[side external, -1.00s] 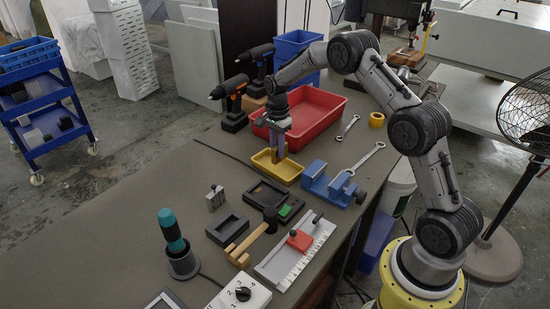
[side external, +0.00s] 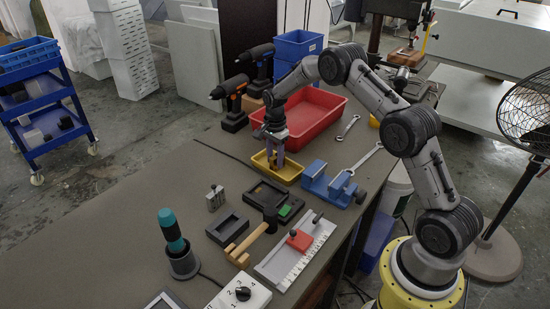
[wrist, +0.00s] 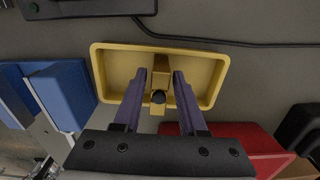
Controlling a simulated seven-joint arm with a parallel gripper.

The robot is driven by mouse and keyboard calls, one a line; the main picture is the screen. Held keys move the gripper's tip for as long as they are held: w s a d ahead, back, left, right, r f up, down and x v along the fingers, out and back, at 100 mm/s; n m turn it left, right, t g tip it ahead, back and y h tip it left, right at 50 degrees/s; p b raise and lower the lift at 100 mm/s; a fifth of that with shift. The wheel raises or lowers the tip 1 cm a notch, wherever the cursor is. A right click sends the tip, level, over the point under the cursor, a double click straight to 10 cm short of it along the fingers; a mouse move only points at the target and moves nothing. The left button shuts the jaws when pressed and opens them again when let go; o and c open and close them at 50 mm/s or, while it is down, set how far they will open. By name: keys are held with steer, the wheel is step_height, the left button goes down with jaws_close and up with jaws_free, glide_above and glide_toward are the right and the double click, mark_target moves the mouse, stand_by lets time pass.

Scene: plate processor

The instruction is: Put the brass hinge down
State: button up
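The brass hinge (wrist: 161,72), with a dark round knob, shows in the wrist view between my fingers, over the yellow tray (wrist: 208,72). Its near end overlaps the tray's near rim; I cannot tell whether it rests on the tray. My gripper (wrist: 159,78) is open, with a visible gap on each side of the hinge. In the side view, my gripper (side external: 275,163) points down into the yellow tray (side external: 291,177), and the hinge is too small and covered to make out clearly.
A red bin (side external: 325,125) stands just behind the tray. A blue vise (side external: 330,186) is close on its right, with a wrench (side external: 367,158) beyond. The bench to the left is mostly clear.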

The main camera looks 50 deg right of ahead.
steer(key=shift+o, duration=0.7)
step_height(320, 180, up, 13)
step_height(320, 180, up, 9)
steer(key=n+t, duration=0.1)
steer(key=n, duration=0.3)
glide_above(275, 157)
steer(key=s+a, duration=0.5)
steer(key=s+a+r+n+t, duration=0.2)
steer(key=s+a+r+n, duration=0.4)
steer(key=s, duration=0.4)
steer(key=s+a+n+t, duration=0.1)
steer(key=s+n, duration=0.3)
steer(key=s, duration=0.6)
steer(key=s+a+n+t, duration=0.1)
steer(key=s+a+n, duration=0.3)
steer(key=s, duration=0.6)
steer(key=shift+s+f+n+t, duration=0.15)
steer(key=shift+f+n+t, duration=0.15)
steer(key=shift+f+n, duration=0.15)
